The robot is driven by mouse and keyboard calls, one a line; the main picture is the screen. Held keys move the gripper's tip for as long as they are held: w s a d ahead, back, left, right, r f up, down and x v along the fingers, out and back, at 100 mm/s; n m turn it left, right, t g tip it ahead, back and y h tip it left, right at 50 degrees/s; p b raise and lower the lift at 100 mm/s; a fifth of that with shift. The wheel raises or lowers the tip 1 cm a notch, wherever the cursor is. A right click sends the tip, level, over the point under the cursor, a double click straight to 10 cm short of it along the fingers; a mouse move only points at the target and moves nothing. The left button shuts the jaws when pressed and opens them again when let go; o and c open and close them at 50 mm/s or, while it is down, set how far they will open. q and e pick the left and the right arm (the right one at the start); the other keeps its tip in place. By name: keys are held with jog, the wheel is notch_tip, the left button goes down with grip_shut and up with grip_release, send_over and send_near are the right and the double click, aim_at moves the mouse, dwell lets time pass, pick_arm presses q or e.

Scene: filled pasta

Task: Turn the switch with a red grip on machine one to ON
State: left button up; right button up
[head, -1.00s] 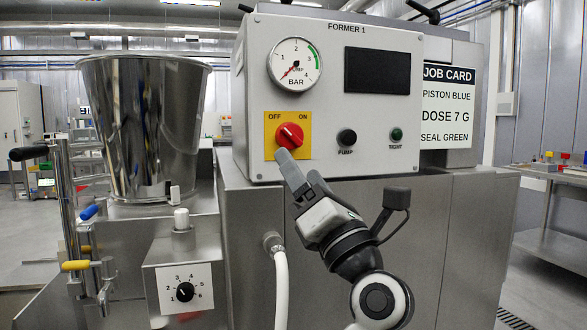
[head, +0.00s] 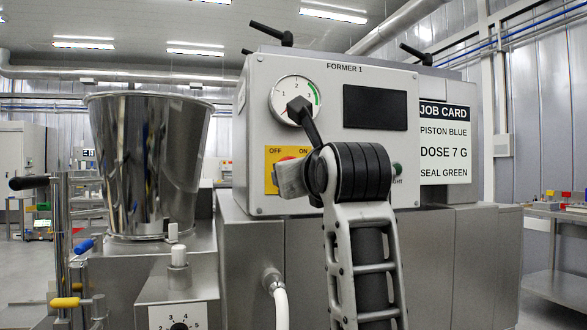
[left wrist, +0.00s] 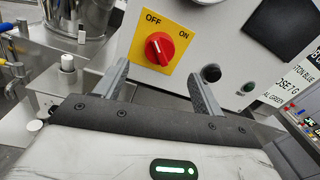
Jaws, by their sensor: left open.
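The red-grip switch (left wrist: 160,48) is on a yellow plate (left wrist: 178,22) marked OFF and ON. Its white mark points toward OFF. My left gripper (left wrist: 159,67) is open, with one finger on each side below the switch in the left wrist view; nothing is between the fingers. I cannot tell whether either finger touches the grip. In the head view only a red sliver of the switch (head: 289,158) shows on the front of FORMER 1 (head: 262,100); my left gripper (head: 291,179) and wrist hide the rest. My right gripper is not in view.
A pressure gauge (head: 283,92) sits above the switch, partly behind my arm. The black knob (left wrist: 211,72) and green button (left wrist: 248,87) are right of it. A steel hopper (head: 150,165) stands left. A white hose (head: 280,305) hangs below the panel.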

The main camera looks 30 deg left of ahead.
pick_arm(q)
jog(key=x, duration=0.7)
jog(key=shift+p, duration=0.35)
jog(key=shift+a, duration=0.1)
jog(key=c, duration=1)
